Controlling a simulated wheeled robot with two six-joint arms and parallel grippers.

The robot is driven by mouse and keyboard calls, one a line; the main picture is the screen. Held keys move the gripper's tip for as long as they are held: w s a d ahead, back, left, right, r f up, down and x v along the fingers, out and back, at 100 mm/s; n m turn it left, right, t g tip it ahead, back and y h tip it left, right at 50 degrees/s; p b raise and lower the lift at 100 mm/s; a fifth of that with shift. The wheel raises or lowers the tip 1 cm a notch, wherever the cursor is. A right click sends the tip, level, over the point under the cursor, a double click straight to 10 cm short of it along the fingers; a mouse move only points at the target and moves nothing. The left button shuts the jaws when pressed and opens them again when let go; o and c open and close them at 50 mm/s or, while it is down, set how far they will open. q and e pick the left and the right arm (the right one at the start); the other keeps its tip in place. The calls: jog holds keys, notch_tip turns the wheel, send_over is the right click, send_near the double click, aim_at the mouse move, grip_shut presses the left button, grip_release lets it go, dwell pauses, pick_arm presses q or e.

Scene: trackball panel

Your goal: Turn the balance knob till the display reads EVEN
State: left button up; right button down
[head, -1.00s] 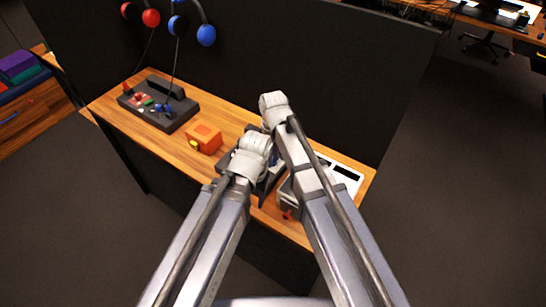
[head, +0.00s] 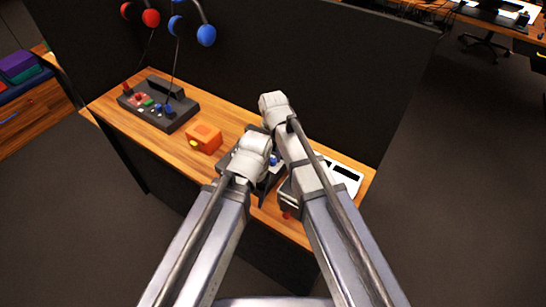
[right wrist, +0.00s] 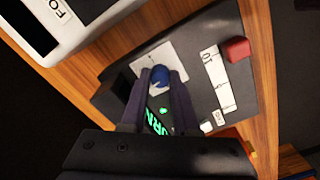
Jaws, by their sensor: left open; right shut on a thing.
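The dark panel (right wrist: 222,22) lies on the wooden desk, and in the head view (head: 262,194) my arms cover much of it. A round blue knob (right wrist: 172,77) stands on a white plate on the panel. My right gripper (right wrist: 164,76) is shut on it. A bit of blue shows beside my wrists in the head view (head: 274,160). The display (right wrist: 154,122) shows green letters that look like "URN"; the rest is hidden behind the fingers. My left gripper (head: 250,160) is just left of my right one, low over the panel. It is open, its fingertips mostly hidden.
A red block (right wrist: 237,49) and a white marked strip (right wrist: 216,80) are on the panel. An orange box (head: 204,138) and a dark console (head: 158,104) stand to the left. A white device (head: 343,176) is on the right. A dark partition (head: 300,70) rises behind.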

aim_at(273, 159)
jog(key=shift+m, duration=0.6)
jog(key=c, duration=0.7)
grip_release()
jog(key=shift+o, duration=0.2)
pick_arm(q)
jog(key=shift+r, duration=0.1)
pick_arm(e)
notch_tip(273, 159, up, 8)
jog(key=p, duration=0.8)
pick_arm(q)
notch_tip(273, 159, up, 8)
jog(key=shift+f, duration=0.2)
pick_arm(e)
jog(key=shift+f, duration=0.1)
